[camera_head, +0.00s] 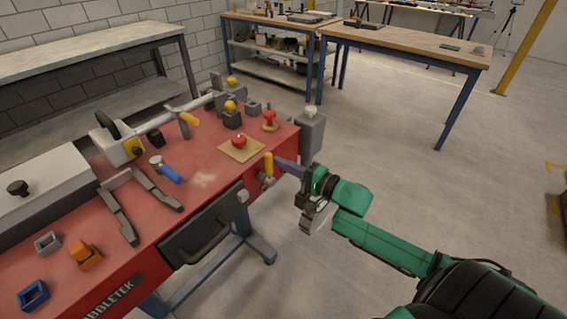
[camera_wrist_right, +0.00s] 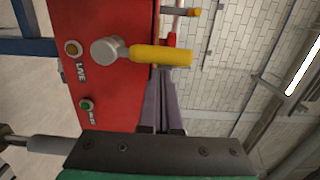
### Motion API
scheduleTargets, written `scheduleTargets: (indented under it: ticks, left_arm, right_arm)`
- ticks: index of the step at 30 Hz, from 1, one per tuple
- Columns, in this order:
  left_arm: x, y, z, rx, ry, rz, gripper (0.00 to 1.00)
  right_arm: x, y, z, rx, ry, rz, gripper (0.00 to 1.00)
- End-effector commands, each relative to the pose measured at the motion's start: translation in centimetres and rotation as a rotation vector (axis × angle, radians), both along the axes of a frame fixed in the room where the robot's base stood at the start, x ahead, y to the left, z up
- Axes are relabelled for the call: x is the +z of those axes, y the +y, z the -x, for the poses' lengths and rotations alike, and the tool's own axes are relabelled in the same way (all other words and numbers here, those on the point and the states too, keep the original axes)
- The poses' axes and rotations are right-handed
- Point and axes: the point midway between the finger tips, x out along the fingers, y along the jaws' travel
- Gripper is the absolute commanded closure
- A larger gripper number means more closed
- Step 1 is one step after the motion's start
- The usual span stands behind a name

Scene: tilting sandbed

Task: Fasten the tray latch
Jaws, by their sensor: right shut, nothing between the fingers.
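A lever with a yellow grip (camera_head: 268,164) and a grey hub stands at the right end of the red bench's front; it looks like the latch, though I cannot tell for certain. In the right wrist view the yellow grip (camera_wrist_right: 160,55) sticks out sideways from its round grey hub (camera_wrist_right: 106,50). My right gripper (camera_head: 281,163) is shut and empty, its fingertips close beside the yellow grip. In the right wrist view the shut fingers (camera_wrist_right: 164,85) end near the grip; I cannot tell whether they touch it. A dark tray front with a bar handle (camera_head: 207,232) is left of the lever. My left gripper is out of view.
The red bench top (camera_head: 150,226) carries a red knob on a yellow plate (camera_head: 240,148), a blue-handled clamp (camera_head: 166,172) and an orange block (camera_head: 84,254). Round buttons (camera_wrist_right: 85,104) sit beside the lever. The floor (camera_head: 430,190) right of the bench is clear.

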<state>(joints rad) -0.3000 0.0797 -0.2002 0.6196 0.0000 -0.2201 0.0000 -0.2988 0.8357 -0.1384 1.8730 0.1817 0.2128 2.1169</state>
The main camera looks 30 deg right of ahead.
Motion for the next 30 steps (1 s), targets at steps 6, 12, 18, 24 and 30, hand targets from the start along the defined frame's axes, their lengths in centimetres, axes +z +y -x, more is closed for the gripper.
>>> scheduleTargets:
  ticks: [6, 12, 18, 24, 30]
  left_arm:
    - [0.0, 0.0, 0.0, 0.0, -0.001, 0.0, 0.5]
    - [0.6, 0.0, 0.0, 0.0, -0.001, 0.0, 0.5]
    - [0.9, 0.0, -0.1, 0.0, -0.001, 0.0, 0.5]
    - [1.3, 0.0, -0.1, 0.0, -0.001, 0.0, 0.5]
    - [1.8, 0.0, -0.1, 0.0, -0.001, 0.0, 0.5]
  right_arm:
    - [0.0, 0.0, 0.0, 0.0, -0.001, 0.002, 1.0]
    - [0.2, 0.2, 0.1, 0.0, -0.011, 0.028, 1.0]
    - [0.2, 0.3, 0.2, 0.0, -0.023, 0.057, 1.0]
    - [0.3, 0.5, 0.2, -0.001, -0.034, 0.083, 1.0]
    - [0.4, 0.7, 0.3, 0.0, -0.047, 0.115, 1.0]
